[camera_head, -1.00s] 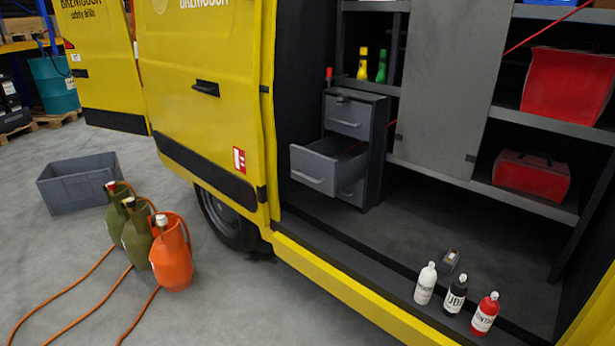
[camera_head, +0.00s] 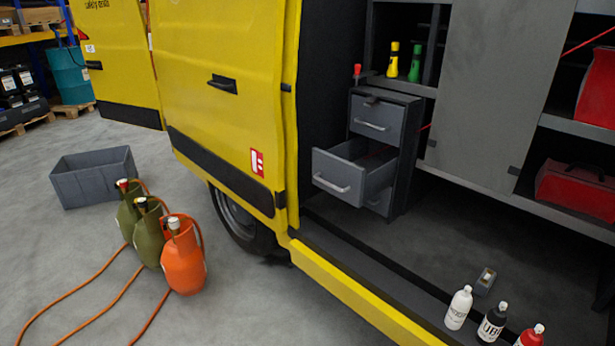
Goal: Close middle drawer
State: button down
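A small grey drawer cabinet (camera_head: 404,130) stands inside the yellow van, just right of the door edge. Its middle drawer (camera_head: 335,183) is pulled out, with a light bar handle on its front. The top drawer (camera_head: 377,120) is shut. The bottom drawer (camera_head: 380,203) sits back in the cabinet, mostly hidden behind the middle one. The inside of the middle drawer is dark, with something reddish that I cannot make out. My gripper is not in view.
A white bottle (camera_head: 459,308), a black bottle (camera_head: 492,323) and a red bottle (camera_head: 531,337) stand on the van's sill. Orange (camera_head: 184,262) and green gas cylinders with hoses, plus a grey crate (camera_head: 93,178), stand on the floor at left. The floor before the sill is clear.

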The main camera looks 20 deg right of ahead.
aim_at(341, 170)
jog(key=u, duration=0.4)
jog(key=i, duration=0.6)
jog(key=u, duration=0.75)
jog(key=i, duration=0.55)
jog(key=u, duration=0.3)
